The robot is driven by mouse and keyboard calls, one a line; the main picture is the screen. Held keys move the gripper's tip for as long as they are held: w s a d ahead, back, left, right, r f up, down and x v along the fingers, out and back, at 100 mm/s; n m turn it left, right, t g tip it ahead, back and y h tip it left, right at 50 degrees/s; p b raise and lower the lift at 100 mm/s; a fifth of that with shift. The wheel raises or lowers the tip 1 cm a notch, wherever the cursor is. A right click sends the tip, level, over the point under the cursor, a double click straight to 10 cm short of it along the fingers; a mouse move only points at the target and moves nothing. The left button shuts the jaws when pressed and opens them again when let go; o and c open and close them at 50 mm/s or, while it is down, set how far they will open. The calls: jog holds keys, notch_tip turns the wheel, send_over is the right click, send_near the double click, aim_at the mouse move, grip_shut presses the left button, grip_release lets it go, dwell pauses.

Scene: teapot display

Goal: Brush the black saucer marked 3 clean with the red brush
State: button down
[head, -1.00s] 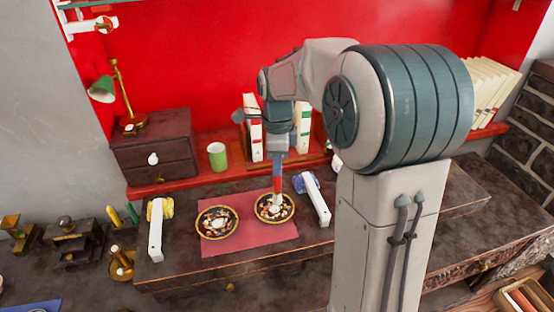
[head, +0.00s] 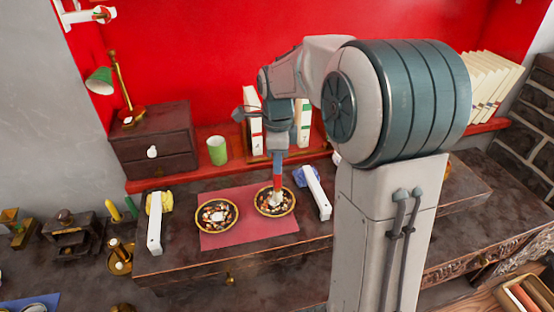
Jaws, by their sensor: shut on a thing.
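My gripper (head: 278,152) is shut on the red brush (head: 277,181), which it holds upright with the pale bristles down. The bristles are inside the right-hand dark saucer (head: 259,210), among light and brown bits. A second dark saucer with a gold rim (head: 201,226) stands to its left and holds similar bits. Both saucers stand on a red mat (head: 240,240). No number is legible on either saucer, so I cannot tell which is marked 3.
White bars lie left (head: 155,222) and right (head: 318,193) of the mat, by a yellow sponge (head: 166,201) and a blue cloth-like thing (head: 300,177). Behind are a green cup (head: 217,151), upright books (head: 254,125) and a drawer box (head: 150,140). Small brass items crowd the left.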

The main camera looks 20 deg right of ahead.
jog(key=shift+f+b, duration=0.65)
jog(key=shift+f, duration=0.35)
jog(key=shift+w+r, duration=0.1)
